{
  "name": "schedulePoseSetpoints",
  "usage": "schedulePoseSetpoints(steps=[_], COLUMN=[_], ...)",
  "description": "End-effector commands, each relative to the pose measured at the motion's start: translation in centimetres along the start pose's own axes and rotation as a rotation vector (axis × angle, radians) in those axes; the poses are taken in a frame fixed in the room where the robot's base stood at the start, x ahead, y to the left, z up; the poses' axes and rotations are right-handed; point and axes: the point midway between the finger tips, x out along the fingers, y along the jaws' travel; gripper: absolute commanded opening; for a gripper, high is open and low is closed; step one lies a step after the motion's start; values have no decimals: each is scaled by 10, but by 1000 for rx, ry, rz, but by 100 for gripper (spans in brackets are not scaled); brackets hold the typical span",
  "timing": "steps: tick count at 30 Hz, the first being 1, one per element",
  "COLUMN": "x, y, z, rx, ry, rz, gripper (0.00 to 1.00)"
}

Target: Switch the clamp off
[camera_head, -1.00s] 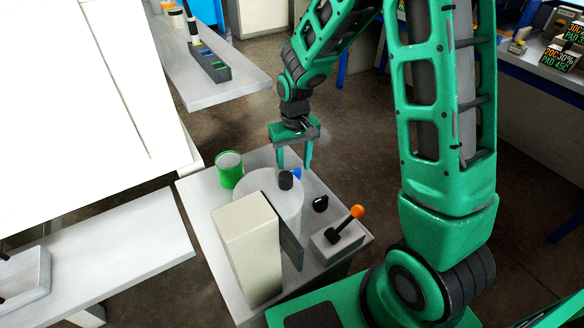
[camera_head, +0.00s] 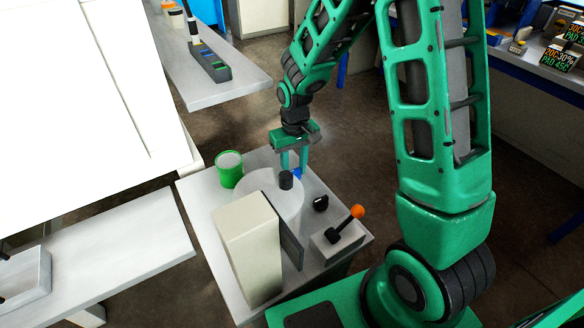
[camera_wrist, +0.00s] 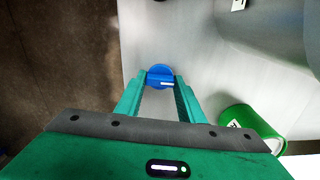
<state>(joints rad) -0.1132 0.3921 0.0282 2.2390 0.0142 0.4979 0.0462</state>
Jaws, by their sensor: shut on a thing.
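A small round blue knob (camera_wrist: 160,73) with a white line on its face sits on the pale top of a small table (camera_wrist: 220,60). In the head view only a bit of the blue knob (camera_head: 297,173) shows below the fingertips. My gripper (camera_wrist: 160,82) is shut on the blue knob, one finger on each side of it, and in the head view my gripper (camera_head: 294,165) points down at the table's far side. The knob's white line lies roughly across the wrist picture. No clamp label can be read.
A green tin (camera_head: 229,170) stands left of my gripper. Nearer are a round plate with a black post (camera_head: 286,180), a beige box (camera_head: 248,250), a black knob (camera_head: 320,203) and an orange-tipped lever (camera_head: 357,211). A white panel (camera_head: 85,90) rises at left.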

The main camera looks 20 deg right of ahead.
Motion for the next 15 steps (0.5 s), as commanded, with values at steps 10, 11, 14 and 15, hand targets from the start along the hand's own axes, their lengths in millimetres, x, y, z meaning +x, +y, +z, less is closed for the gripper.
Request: schedulePoseSetpoints(steps=[10,11,14,15], x=[0,0,0,0], y=[0,0,0,0], z=[0,0,0,0], rx=[-127,-127,-126,-126], ry=[0,0,0,0], rz=[0,0,0,0], gripper=[12,12,12,12])
